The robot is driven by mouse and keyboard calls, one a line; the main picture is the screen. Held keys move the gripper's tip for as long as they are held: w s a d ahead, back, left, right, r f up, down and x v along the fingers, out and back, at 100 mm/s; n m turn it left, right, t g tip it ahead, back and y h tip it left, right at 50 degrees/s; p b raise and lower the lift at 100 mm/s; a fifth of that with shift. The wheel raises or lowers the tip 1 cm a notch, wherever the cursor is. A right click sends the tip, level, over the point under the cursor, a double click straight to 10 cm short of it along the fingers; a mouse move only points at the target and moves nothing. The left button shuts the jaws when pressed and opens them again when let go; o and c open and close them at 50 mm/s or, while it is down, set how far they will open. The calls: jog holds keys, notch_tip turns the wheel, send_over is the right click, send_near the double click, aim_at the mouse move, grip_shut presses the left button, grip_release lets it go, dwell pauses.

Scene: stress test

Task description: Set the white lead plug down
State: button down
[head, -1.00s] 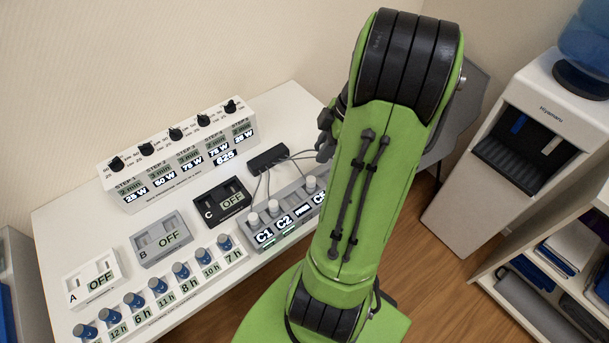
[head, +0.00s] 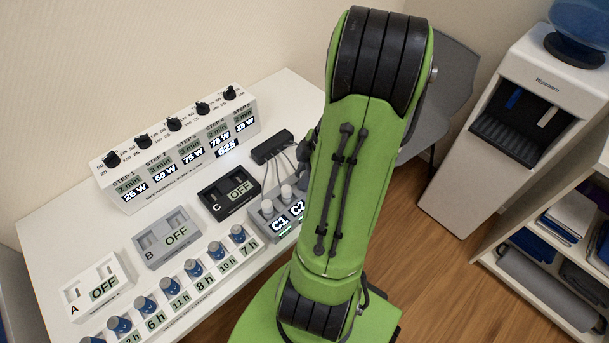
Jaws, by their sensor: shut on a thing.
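My green arm (head: 352,190) fills the middle of the head view. A small dark part of its far end shows at its left edge, but the fingertips are hidden behind the arm. I cannot make out the white lead plug of the task in a grip. A grey socket box (head: 258,224) marked C1 and C2 stands on the table left of my arm, and its right end is hidden. Pale plugs or knobs stand on it, one at C1 (head: 267,207) and one at C2 (head: 286,192). Thin leads run from a black block (head: 270,146) behind it.
A water dispenser (head: 520,130) and shelves (head: 560,270) stand right.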

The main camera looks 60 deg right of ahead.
jog(key=shift+f, duration=0.1)
jog(key=c, duration=0.9)
grip_release()
